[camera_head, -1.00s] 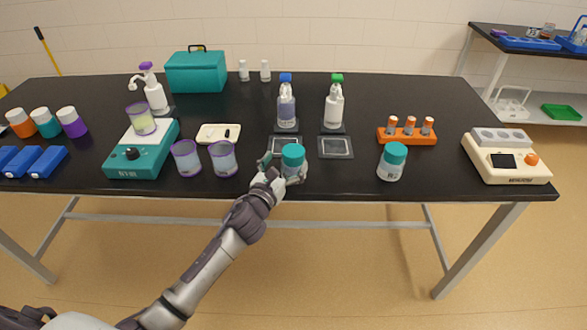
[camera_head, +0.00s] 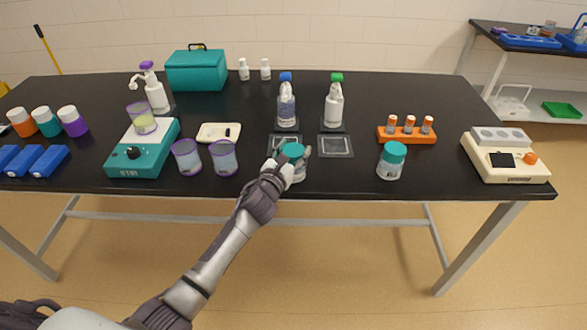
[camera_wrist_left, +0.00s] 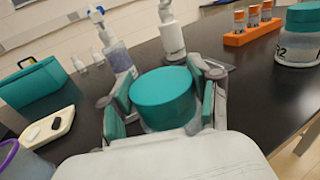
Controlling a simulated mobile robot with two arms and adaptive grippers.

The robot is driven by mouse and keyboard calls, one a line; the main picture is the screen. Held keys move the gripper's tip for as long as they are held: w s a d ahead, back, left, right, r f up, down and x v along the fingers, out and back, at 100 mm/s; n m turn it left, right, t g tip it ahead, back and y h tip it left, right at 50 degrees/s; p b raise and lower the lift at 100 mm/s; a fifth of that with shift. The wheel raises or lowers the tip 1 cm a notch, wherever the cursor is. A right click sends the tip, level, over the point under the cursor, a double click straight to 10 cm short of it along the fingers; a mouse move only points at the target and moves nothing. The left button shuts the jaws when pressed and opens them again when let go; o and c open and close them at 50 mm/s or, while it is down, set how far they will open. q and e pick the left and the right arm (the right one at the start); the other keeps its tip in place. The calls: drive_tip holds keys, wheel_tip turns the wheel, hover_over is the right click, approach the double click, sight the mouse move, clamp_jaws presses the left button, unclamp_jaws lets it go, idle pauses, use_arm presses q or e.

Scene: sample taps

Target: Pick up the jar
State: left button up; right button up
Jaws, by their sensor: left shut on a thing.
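A clear jar with a teal lid (camera_head: 293,151) is near the table's front edge, in front of the left black square mat. My left gripper (camera_head: 288,160) is shut on this jar, with a finger on either side of it. In the left wrist view the jar's teal lid (camera_wrist_left: 163,98) fills the space between the two fingers, and the jar's lower body is mostly hidden. A second jar with a teal lid (camera_head: 391,160) stands upright to the right, apart from the gripper. My right gripper does not show.
Two bottles, one blue-capped (camera_head: 286,103) and one green-capped (camera_head: 334,105), stand behind the gripper. Two purple-rimmed cups (camera_head: 223,157) stand to its left. An orange rack (camera_head: 406,136) is at the right. The table between the gripper and the second jar is clear.

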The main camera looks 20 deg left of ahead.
use_arm(q)
drive_tip(key=c, duration=0.4)
drive_tip(key=shift+r, duration=0.15)
drive_tip(key=shift+r, duration=0.3)
drive_tip(key=r, duration=0.4)
drive_tip(key=shift+d+p, duration=0.2)
drive_tip(key=shift+p, duration=0.1)
drive_tip(key=s+d+r+p, duration=0.1)
drive_tip(key=d+r, duration=0.2)
drive_tip(key=s+d+r+p, duration=0.1)
drive_tip(key=d+r+p, duration=0.1)
drive_tip(key=d+r, duration=0.2)
drive_tip(key=s+d+r+p, duration=0.1)
drive_tip(key=d+r+p, duration=0.1)
drive_tip(key=d+r, duration=0.2)
drive_tip(key=shift+r, duration=0.1)
drive_tip(key=shift+r, duration=0.1)
